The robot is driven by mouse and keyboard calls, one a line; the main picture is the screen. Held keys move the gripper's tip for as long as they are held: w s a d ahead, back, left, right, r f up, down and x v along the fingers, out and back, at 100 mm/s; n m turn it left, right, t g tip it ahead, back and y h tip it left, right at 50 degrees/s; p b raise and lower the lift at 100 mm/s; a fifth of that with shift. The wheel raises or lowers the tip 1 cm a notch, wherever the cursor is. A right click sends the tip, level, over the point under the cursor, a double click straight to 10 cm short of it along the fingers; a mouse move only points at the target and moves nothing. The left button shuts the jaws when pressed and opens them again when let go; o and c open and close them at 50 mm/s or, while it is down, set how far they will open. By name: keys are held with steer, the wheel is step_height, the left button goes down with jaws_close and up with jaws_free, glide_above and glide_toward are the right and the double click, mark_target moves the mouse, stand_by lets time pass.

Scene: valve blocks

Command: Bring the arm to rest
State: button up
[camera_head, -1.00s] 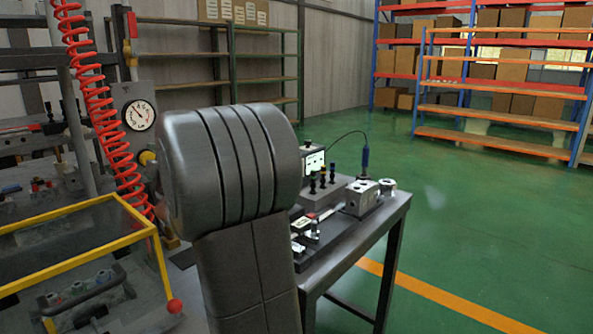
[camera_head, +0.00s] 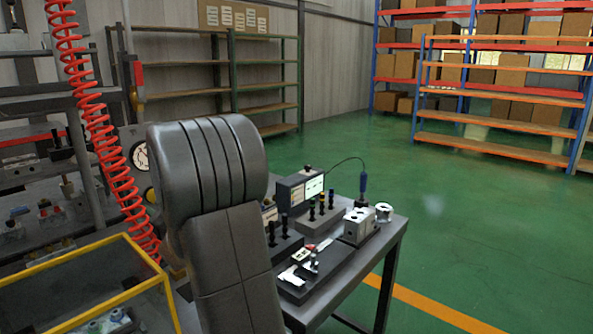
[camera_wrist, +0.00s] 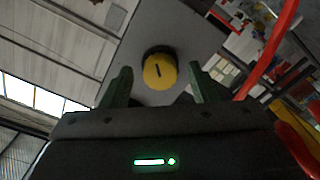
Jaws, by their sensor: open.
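My arm (camera_head: 215,200) stands in the middle of the head view, its dark grey links covering part of the bench. My gripper (camera_wrist: 160,88) shows in the wrist view, with its two green fingers apart and nothing between them. A yellow round knob (camera_wrist: 160,70) on a grey panel appears beyond the fingertips, and I cannot tell how far away it is. The gripper itself is not visible in the head view.
A small bench (camera_head: 392,245) to the right of my arm carries a metal valve block (camera_head: 357,226), a grey display box (camera_head: 298,190) and black-handled tools. A yellow-framed case (camera_head: 80,255) stands at the left, near a red coiled hose (camera_head: 100,130). Green floor (camera_head: 480,220) is open at right.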

steer(key=m+p, duration=0.6)
steer(key=p, duration=0.5)
steer(key=shift+r+p, duration=0.15)
steer(key=shift+p, duration=0.25)
steer(key=shift+m+p, duration=0.4)
steer(key=shift+p, duration=0.15)
steer(key=shift+f, duration=0.25)
